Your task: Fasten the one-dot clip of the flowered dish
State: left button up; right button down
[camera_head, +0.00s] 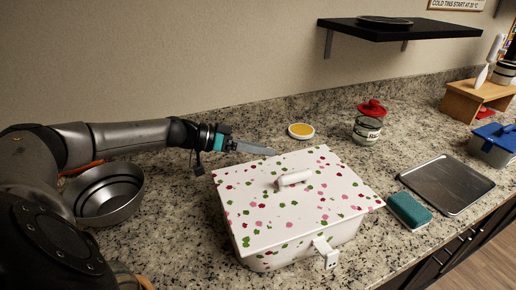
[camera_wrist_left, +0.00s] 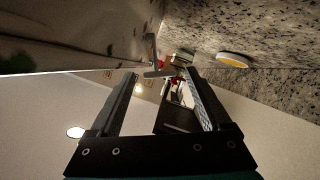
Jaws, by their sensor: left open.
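The flowered dish (camera_head: 250,225) is a white box with pink and green spots, its lid (camera_head: 330,200) on top with a white handle (camera_head: 294,179). A white clip (camera_head: 326,252) sticks out from its front side; I cannot make out any dots on it. My left gripper (camera_head: 258,149) is open behind the dish's back edge, pointing right. In the left wrist view its fingers (camera_wrist_left: 160,88) are apart, with the spotted dish (camera_wrist_left: 60,40) at upper left. A grey T-shaped piece (camera_wrist_left: 152,52) shows beyond the fingertips, possibly a back clip. My right gripper is not in view.
A yellow-filled saucer (camera_head: 301,131) and a red-lidded jar (camera_head: 368,124) stand behind the dish. A teal sponge (camera_head: 409,210) and a metal tray (camera_head: 447,184) lie to its right. A metal bowl (camera_head: 106,195) is at left, below my arm. A black shelf (camera_head: 400,30) hangs above.

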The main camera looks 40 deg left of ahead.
pick_arm(q)
jog(key=shift+c, duration=0.2)
grip_shut()
jog(key=shift+s+d+r+m+p, duration=0.2)
jog(key=shift+m+p, duration=0.3)
jog(key=shift+p, duration=1.05)
jog(key=shift+d, duration=0.1)
jog(key=shift+o, duration=0.2)
grip_release()
